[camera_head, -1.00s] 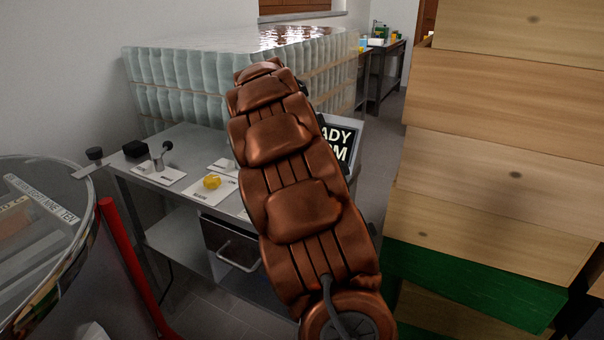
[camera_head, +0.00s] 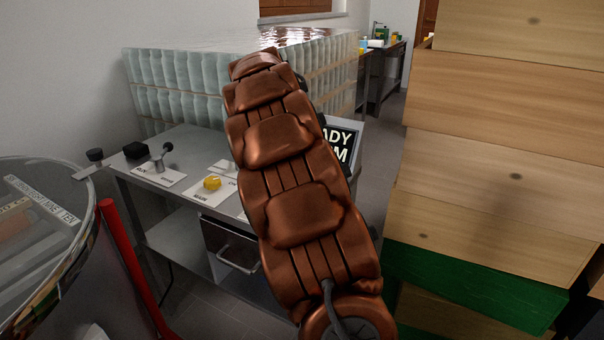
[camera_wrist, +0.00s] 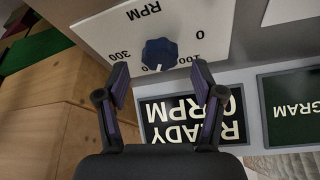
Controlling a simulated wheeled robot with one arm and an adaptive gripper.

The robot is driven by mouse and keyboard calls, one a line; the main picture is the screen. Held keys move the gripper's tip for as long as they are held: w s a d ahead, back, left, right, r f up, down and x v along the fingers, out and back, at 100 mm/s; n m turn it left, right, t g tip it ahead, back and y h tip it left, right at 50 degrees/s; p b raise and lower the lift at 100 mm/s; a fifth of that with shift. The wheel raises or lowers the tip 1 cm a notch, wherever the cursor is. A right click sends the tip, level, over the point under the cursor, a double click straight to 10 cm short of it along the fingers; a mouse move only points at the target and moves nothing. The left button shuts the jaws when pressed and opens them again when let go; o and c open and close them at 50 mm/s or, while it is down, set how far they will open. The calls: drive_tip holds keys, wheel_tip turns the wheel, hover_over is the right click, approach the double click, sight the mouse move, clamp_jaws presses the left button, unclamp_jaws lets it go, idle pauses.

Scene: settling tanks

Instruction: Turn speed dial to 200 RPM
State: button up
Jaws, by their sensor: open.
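The speed dial is a blue knob (camera_wrist: 160,53) on a white plate (camera_wrist: 112,35) marked RPM, seen upside down in the wrist view. I read 0, 100 and 300 around it; the marking below the knob is partly hidden. A small pale mark shows at the knob's lower edge, too small to read surely as its pointer. My gripper (camera_wrist: 160,68) is open, with one finger on each side of the knob and no clear contact. A dark display (camera_wrist: 192,118) reads READY and 0 RPM. In the head view my arm hides the dial and gripper.
A grey bench (camera_head: 190,140) carries a yellow knob (camera_head: 212,183) and a metal lever (camera_head: 158,160). Stacked wooden boxes (camera_head: 490,120) stand close on the right. A glass-topped drum (camera_head: 45,240) and red bar (camera_head: 130,265) stand at left.

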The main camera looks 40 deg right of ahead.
drive_tip(key=v, duration=0.9)
drive_tip(key=shift+a, duration=0.15)
drive_tip(key=s+a+f+n+y, duration=0.1)
drive_tip(key=s+a+f+n, duration=0.25)
drive_tip(key=a, duration=0.35)
drive_tip(key=s+a+f+n+g+y, duration=0.1)
drive_tip(key=s+a+f+n, duration=0.2)
drive_tip(key=s+a, duration=0.25)
drive_tip(key=s+a+f+n+y, duration=0.1)
drive_tip(key=s+a+f+n, duration=0.25)
drive_tip(key=a, duration=0.35)
drive_tip(key=s+a+f+n+g, duration=0.1)
drive_tip(key=s+a+f+n, duration=0.25)
drive_tip(key=s, duration=0.25)
drive_tip(key=s+a+f+n+y, duration=0.1)
drive_tip(key=s+a+f+n, duration=0.1)
drive_tip(key=s+a, duration=0.35)
drive_tip(key=s+a+f+n+g, duration=0.1)
drive_tip(key=s+a+f+n, duration=0.15)
drive_tip(key=s, duration=0.45)
wheel_tip(320, 180, up, 16)
drive_tip(key=a+t+p, duration=0.1)
drive_tip(key=p, duration=1.5)
drive_tip(key=shift+w+r, duration=0.2)
drive_tip(key=shift+w, duration=0.15)
